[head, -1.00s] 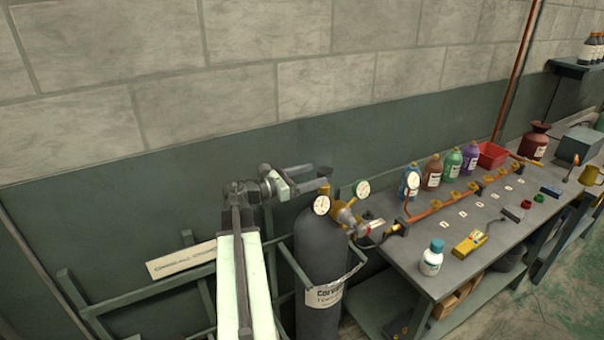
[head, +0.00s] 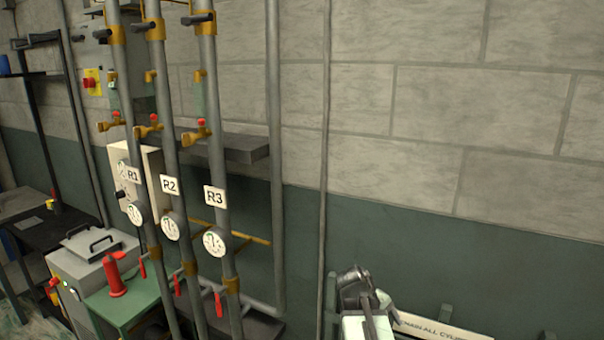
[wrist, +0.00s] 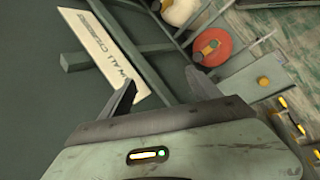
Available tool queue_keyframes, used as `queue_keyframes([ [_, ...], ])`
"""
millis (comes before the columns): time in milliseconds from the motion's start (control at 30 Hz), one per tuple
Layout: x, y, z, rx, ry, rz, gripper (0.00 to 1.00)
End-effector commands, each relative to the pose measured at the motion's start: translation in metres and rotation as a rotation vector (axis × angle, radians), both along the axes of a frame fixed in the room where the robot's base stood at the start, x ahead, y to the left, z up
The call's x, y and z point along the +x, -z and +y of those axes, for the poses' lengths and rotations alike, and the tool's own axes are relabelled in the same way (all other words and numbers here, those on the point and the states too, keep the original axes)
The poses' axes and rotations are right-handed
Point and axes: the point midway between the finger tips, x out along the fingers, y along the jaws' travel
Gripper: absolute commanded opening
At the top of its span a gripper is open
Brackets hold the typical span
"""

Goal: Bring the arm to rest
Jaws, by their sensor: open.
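My gripper (wrist: 164,90) is open in the wrist view, its two dark fingers apart with nothing between them. Beyond the fingers are a green-grey rail and the wall. In the head view only part of my arm shows, at the bottom right in front of the wall; I cannot make out the fingers there.
A white sign about cylinders (wrist: 115,58) lies beyond the left finger; it also shows in the head view (head: 445,329). A round orange-red object (wrist: 212,47) is at upper right. Pipes labelled R1, R2 and R3 (head: 222,245) stand left of my arm, beside a green table (head: 122,308).

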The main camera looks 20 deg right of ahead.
Motion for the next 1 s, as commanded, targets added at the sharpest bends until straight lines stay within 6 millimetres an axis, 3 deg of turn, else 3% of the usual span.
queue_keyframes([
  [33, 0.015, 0.008, 0.044, 0.061, 0.005, -0.044, 0.72],
  [200, 0.041, 0.027, 0.184, 0.291, 0.079, -0.140, 0.72],
  [300, 0.043, 0.031, 0.250, 0.400, 0.121, -0.153, 0.72],
  [400, 0.041, 0.032, 0.292, 0.471, 0.152, -0.151, 0.72],
  [533, 0.039, 0.032, 0.313, 0.506, 0.173, -0.147, 0.72],
  [767, 0.039, 0.032, 0.313, 0.507, 0.175, -0.147, 0.72],
  [900, 0.039, 0.032, 0.313, 0.507, 0.175, -0.148, 0.36],
  [1000, 0.039, 0.032, 0.312, 0.506, 0.174, -0.148, 0.36],
])
